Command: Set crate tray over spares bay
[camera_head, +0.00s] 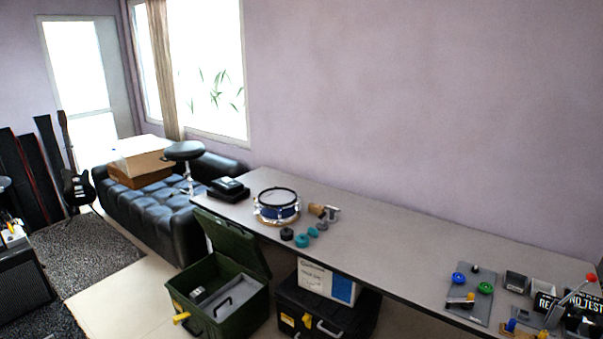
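A grey tray-like piece with a dark handle (217,304) shows inside the crate. A smaller light grey item (197,295) lies at the left inside. I cannot tell which compartment is the spares bay, and the crate's front wall hides part of the inside. Neither of my grippers is in view.
A long grey table (390,240) runs along the wall, with a blue drum (277,212) and small parts on it. A black case (325,316) with a white-and-blue box (326,281) on top stands right of the crate. Bare floor (120,290) lies left.

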